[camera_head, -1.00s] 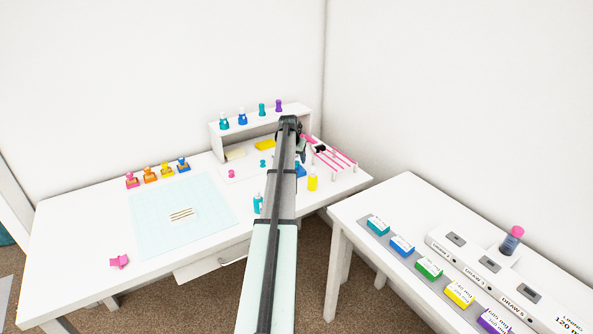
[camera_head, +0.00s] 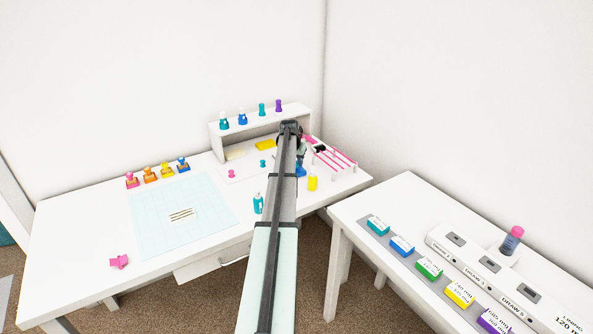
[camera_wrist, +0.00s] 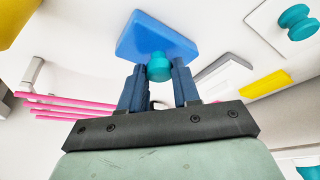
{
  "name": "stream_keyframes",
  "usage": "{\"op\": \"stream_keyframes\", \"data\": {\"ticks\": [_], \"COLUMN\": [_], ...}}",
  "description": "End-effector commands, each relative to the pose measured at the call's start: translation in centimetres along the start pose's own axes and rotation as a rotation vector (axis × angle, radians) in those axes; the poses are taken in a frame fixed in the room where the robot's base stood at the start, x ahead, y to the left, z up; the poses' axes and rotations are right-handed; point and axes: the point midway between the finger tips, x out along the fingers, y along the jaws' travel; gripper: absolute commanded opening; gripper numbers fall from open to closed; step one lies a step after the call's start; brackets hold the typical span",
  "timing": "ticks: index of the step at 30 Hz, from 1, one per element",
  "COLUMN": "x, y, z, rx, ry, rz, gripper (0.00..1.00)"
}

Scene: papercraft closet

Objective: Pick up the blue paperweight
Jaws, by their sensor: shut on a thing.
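The blue paperweight (camera_wrist: 153,32) is a flat blue block with a round teal knob, shown at the top of the wrist view. My gripper (camera_wrist: 158,72) is shut on the knob, with one dark blue finger on each side of it. In the head view a small part of the blue paperweight (camera_head: 301,171) shows just right of my arm. My arm hides the rest of it there. I cannot tell whether its base touches the table.

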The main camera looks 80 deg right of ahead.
Motion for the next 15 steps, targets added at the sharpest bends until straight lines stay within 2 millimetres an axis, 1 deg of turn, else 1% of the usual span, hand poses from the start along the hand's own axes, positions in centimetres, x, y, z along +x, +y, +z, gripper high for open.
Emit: {"op": "stream_keyframes", "data": {"ticks": [1,3,11,15], "x": [-0.01,-0.01,-0.04,-0.50], "y": [-0.01,-0.02,-0.02,-0.03], "z": [-0.01,-0.01,-0.03,-0.25], "rx": [0.000,0.000,0.000,0.000], "ry": [0.000,0.000,0.001,0.002], "rz": [0.000,0.000,0.000,-0.001], "gripper": [0.04,0.00,0.00,0.00]}}
